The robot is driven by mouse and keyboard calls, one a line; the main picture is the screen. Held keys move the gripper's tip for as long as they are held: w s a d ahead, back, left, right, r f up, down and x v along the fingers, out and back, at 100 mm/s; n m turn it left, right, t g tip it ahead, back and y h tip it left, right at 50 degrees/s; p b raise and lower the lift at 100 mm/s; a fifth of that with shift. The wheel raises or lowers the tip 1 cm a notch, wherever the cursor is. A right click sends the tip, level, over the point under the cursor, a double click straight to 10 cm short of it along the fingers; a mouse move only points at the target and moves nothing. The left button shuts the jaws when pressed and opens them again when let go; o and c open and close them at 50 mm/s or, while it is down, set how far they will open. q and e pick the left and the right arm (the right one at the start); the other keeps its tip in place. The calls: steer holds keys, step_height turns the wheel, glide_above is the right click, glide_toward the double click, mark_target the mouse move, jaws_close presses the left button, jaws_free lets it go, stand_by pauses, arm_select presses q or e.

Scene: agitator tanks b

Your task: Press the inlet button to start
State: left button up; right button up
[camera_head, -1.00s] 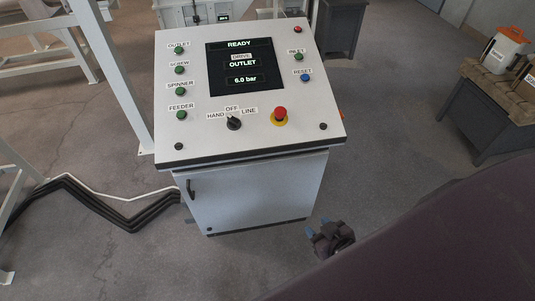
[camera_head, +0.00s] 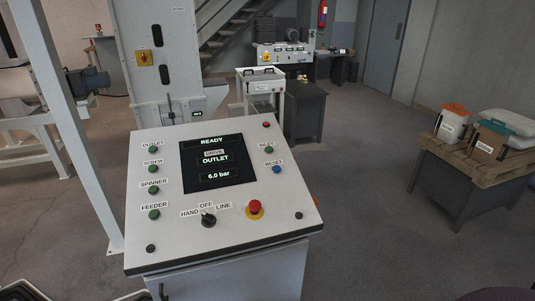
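The control panel (camera_head: 228,225) stands in front of me with a sloped white top. The green inlet button (camera_head: 269,150) is at its upper right, under a small INLET label, with the blue reset button (camera_head: 277,169) just below it. The dark screen (camera_head: 218,163) reads READY, OUTLET and 6.0 bar. Neither of my grippers is in view, and nothing touches the inlet button.
Green buttons line the panel's left side. A black selector knob (camera_head: 208,219) and red emergency stop (camera_head: 255,208) sit low on it. A white post (camera_head: 68,130) rises at left. A pallet table (camera_head: 465,165) with containers stands at right. The floor between is clear.

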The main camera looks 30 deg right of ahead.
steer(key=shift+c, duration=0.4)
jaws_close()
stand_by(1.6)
